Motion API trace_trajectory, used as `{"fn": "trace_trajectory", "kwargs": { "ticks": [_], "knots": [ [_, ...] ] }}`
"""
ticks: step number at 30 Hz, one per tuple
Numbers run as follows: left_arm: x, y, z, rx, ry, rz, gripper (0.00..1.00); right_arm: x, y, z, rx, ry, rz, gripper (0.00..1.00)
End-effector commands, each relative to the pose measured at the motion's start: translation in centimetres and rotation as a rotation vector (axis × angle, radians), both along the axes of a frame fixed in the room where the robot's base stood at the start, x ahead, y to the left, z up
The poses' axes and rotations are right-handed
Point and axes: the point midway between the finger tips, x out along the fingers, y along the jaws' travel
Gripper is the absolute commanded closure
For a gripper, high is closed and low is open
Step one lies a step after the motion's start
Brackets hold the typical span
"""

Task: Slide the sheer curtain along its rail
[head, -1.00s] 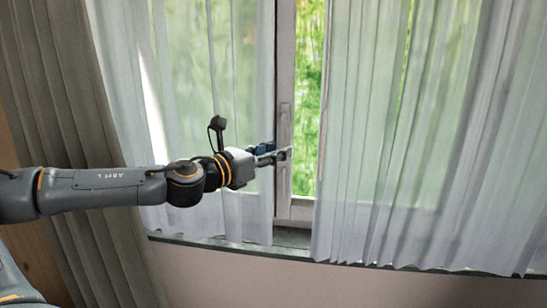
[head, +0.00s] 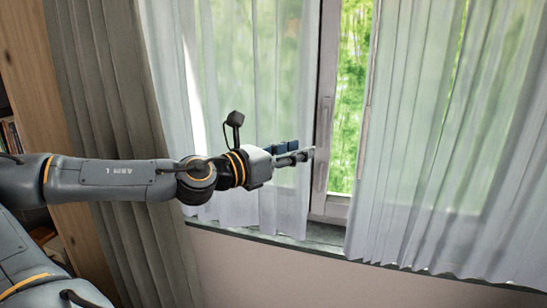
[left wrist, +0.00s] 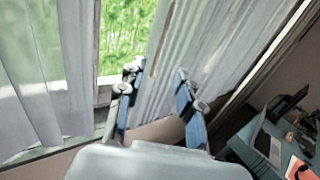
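The sheer curtain hangs in two white, see-through panels. In the head view the left panel (head: 240,60) and right panel (head: 440,130) leave a gap at the window. My left gripper (head: 308,153) is in front of the left panel, its tips close to that panel's inner edge. In the left wrist view my left gripper (left wrist: 158,72) has its fingers apart with no cloth visibly pinched. The right panel (left wrist: 200,45) shows beyond and between them, and the left panel (left wrist: 35,75) is at the left. The rail is out of view. My right gripper is not in view.
A grey heavy curtain (head: 100,110) hangs at the left, beside a wooden bookcase (head: 30,75). The window frame and handle (head: 324,140) show in the gap, above a dark sill (head: 325,234). In the left wrist view a desk with a laptop (left wrist: 271,145) stands at the right.

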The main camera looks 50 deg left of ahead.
Motion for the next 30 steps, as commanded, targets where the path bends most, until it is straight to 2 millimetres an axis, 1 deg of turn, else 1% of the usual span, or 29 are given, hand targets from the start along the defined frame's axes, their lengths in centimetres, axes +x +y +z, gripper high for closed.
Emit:
{"fn": "trace_trajectory", "kwargs": {
  "ticks": [1, 6, 12, 18, 30],
  "knots": [
    [-1.1, 0.1, 0.2, 0.002, -0.003, 0.002, 0.64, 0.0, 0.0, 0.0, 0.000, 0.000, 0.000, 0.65],
    [-3.8, 0.3, 0.1, -0.001, -0.004, 0.003, 0.64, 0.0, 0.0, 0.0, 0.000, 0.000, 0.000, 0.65],
    [-5.8, 0.3, 0.1, 0.000, -0.001, 0.000, 0.64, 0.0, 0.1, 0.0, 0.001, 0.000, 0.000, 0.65],
    [-6.3, 0.3, 0.0, -0.003, 0.000, 0.001, 0.64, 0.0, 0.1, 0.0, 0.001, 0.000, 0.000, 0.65],
    [-6.2, 0.3, 0.0, -0.001, 0.000, -0.002, 0.64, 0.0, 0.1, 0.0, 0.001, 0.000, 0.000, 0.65]
  ]
}}
